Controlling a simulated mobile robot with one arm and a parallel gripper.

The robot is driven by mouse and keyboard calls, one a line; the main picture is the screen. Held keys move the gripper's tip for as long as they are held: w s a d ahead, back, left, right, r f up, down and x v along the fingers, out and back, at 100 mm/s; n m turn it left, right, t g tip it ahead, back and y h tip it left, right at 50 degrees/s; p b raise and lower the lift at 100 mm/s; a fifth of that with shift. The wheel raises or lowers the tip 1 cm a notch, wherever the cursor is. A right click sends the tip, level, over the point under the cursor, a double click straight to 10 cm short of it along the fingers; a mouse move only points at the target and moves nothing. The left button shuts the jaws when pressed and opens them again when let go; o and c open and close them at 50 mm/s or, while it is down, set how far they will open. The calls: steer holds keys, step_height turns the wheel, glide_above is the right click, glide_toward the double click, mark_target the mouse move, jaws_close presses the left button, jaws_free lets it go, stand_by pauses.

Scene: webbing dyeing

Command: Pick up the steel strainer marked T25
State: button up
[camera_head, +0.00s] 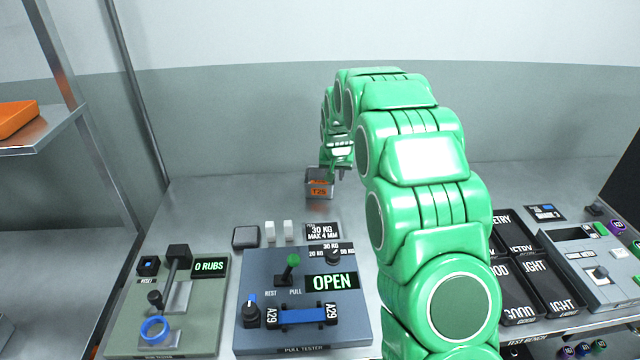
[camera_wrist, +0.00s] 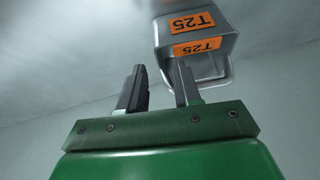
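The steel strainer (camera_head: 319,190) is a small open metal box with an orange T25 label. It stands on the metal bench near the back, left of my arm. My gripper (camera_head: 343,173) is right at the strainer's upper right side. In the wrist view the strainer (camera_wrist: 222,42) is at the upper right, with two T25 labels and a thin wire loop. My gripper (camera_wrist: 160,85) has its two fingers apart, with nothing seen between them. The right finger overlaps the strainer's wire loop; I cannot tell if they touch.
A blue-grey pull tester (camera_head: 260,342) reading OPEN and a green rub tester (camera_head: 120,345) stand at the front. Small blocks lie behind the pull tester. Black trays (camera_head: 515,300) are at right. An orange tray (camera_head: 15,118) sits on the left shelf. Bench left of the strainer is clear.

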mark_target(320, 178)
steer(key=shift+x, duration=3)
steer(key=shift+d, duration=0.1)
steer(key=shift+c, duration=0.3)
jaws_close()
